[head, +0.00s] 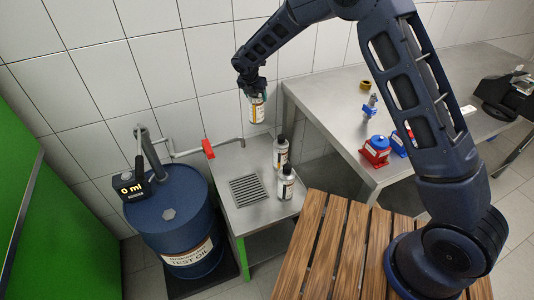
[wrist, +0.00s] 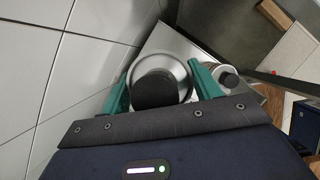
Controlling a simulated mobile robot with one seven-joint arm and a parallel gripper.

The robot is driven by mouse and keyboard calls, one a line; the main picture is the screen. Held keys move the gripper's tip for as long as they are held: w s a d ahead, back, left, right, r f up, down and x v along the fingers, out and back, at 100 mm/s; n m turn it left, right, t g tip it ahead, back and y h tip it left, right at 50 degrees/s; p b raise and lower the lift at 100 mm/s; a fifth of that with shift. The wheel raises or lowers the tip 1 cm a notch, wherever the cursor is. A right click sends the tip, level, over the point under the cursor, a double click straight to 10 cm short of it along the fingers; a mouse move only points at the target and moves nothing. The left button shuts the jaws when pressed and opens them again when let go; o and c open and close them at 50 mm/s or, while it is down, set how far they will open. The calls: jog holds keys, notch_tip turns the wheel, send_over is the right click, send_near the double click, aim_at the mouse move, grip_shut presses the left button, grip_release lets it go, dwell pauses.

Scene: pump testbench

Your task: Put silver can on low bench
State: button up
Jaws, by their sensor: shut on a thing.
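A silver can with a label (head: 257,110) hangs in my gripper (head: 256,94), above the back of the low metal bench (head: 232,211) and clear of its top. In the wrist view, the two teal fingers of my gripper (wrist: 160,88) are shut on the can's sides, and its round silver top and black cap (wrist: 155,90) face the camera. Two similar silver cans with black caps stand upright on the low bench, one farther back (head: 281,151) and one nearer (head: 286,184). One of these cans also shows beside the right finger in the wrist view (wrist: 228,79).
A blue oil drum (head: 172,215) stands left of the low bench, with a pipe and red valve handle (head: 208,149) reaching over the bench. A higher metal table (head: 330,105) with red and blue parts is at right.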

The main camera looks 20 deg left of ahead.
aim_at(254, 119)
notch_tip(254, 119, down, 19)
dwell(0.7)
jog(key=o, duration=1.8)
jog(key=shift+f, duration=0.1)
jog(key=v, duration=1.2)
jog(key=shift+w+r, duration=0.1)
jog(key=shift+r, duration=0.15)
